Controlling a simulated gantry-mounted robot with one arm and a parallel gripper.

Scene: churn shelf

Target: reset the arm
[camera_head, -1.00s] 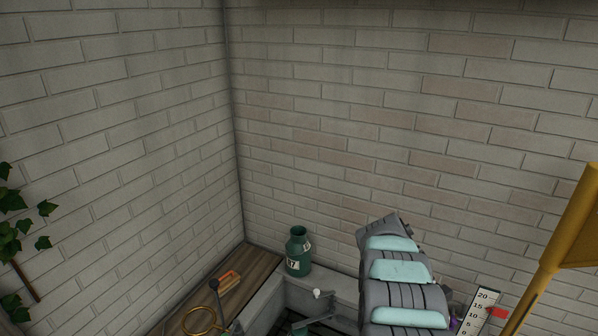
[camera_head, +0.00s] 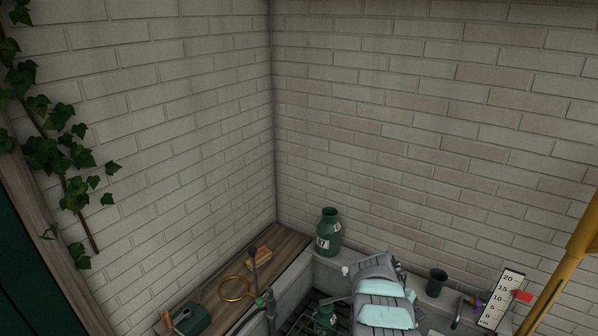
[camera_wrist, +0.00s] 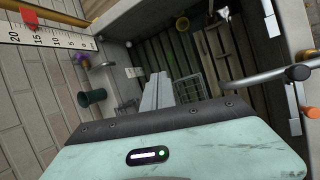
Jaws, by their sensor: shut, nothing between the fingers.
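My arm (camera_head: 385,312), grey with pale teal covers, rises from the bottom of the head view, right of the middle. In the head view its gripper end is not clearly seen. In the wrist view my gripper (camera_wrist: 158,93) shows as two pale grey fingers side by side beyond the teal wrist cover. The fingers are together and nothing is held. They point over a slatted floor (camera_wrist: 212,55) and appear clear of it.
A green can (camera_head: 328,235) stands on the ledge in the corner, with a dark green cup (camera_head: 436,283) to its right. A wooden shelf (camera_head: 290,243) holds a brass ring (camera_head: 236,289). A ruler (camera_head: 503,297) and yellow post (camera_head: 565,265) stand right.

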